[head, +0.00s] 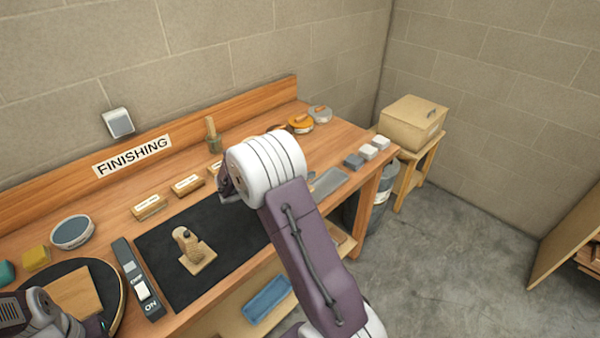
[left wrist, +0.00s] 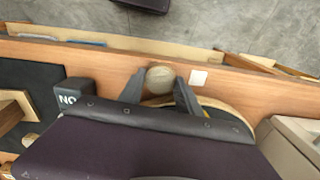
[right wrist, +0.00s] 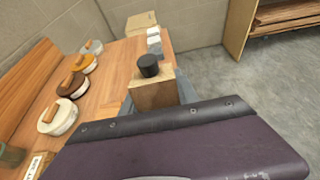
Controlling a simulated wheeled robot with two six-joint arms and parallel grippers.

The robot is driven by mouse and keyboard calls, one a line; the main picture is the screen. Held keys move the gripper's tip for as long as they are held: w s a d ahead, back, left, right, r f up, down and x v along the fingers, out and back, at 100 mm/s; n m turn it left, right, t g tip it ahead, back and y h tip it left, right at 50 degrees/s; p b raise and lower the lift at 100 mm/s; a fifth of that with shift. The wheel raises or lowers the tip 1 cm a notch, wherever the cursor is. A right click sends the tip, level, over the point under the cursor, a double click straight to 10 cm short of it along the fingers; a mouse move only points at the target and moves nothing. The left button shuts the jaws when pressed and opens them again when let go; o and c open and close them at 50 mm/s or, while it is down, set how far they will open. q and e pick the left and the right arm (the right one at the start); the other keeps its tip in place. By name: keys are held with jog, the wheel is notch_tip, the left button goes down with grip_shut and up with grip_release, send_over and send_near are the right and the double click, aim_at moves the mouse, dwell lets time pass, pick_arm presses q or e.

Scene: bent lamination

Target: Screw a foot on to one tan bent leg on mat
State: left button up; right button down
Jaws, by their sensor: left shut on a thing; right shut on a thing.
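A tan bent wooden piece (head: 196,252) with a dark top stands on the black mat (head: 160,250). My right gripper (right wrist: 155,98) is shut on a tan wooden piece (right wrist: 150,94) that carries a short black cylinder (right wrist: 148,65) on top; whether the cylinder is a foot I cannot tell. In the head view my right arm hides most of this gripper and what it holds. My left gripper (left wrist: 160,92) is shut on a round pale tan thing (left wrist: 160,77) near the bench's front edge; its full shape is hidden.
A switch box (head: 138,280) stands left of the mat, beside a black turntable (head: 112,285) with a wooden board (head: 75,292). Small labelled blocks (head: 150,206) line the mat's back edge. Lidded tins (right wrist: 58,117) stand along the bench back. A cardboard box (head: 410,122) is beyond the bench.

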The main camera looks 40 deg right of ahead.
jog(key=c, duration=1.5)
grip_release()
grip_shut()
pick_arm(q)
jog(key=shift+s, duration=0.1)
